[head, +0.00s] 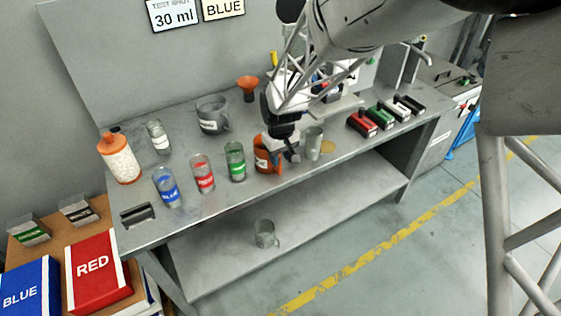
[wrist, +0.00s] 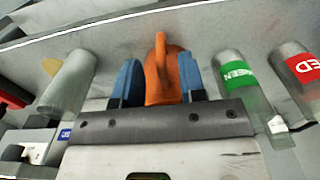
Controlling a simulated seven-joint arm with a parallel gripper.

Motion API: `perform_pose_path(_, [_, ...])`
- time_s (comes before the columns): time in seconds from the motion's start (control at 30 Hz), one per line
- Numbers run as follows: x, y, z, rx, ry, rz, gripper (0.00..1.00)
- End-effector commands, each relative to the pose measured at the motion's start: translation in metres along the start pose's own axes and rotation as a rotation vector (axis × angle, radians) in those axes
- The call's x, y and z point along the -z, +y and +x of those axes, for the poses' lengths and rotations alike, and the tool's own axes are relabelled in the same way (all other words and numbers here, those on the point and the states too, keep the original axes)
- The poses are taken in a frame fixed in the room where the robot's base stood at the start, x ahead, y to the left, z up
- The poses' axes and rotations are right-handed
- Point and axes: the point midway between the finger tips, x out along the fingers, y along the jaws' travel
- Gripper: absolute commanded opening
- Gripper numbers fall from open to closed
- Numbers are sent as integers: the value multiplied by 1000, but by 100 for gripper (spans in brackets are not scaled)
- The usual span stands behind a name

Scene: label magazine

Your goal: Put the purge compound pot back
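An orange pot (head: 262,158) with a white label is at the front part of the bench, between a green-banded glass and a plain grey-green cup. I take it for the purge compound pot; its label is too small to read. My gripper (head: 282,150) is down at it. In the wrist view the orange pot (wrist: 162,75) fills the gap between the blue fingers of my gripper (wrist: 163,85), which appear to press on both sides, its handle pointing up the picture. Whether its base touches the bench cannot be told.
Close by stand the green-banded glass (head: 236,162), the grey-green cup (head: 313,143) and a flat tan disc (head: 328,146). Red-banded (head: 203,174) and blue-banded (head: 168,188) glasses, an orange-topped bottle (head: 120,160) and a grey jug (head: 211,116) stand left. A cup (head: 265,234) sits on the lower shelf.

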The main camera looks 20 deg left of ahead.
Motion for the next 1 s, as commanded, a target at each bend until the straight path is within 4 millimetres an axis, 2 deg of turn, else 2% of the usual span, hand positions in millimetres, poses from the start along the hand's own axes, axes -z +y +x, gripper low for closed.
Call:
perform_pose_path(0.3, [1,0,-53,-1,3,0,37])
perform_pose_path(0.5, [0,0,-78,-1,2,0,37])
perform_pose_path(0.7, [0,0,-90,0,2,0,37])
perform_pose_path(1.0, [0,0,-91,0,1,0,37])
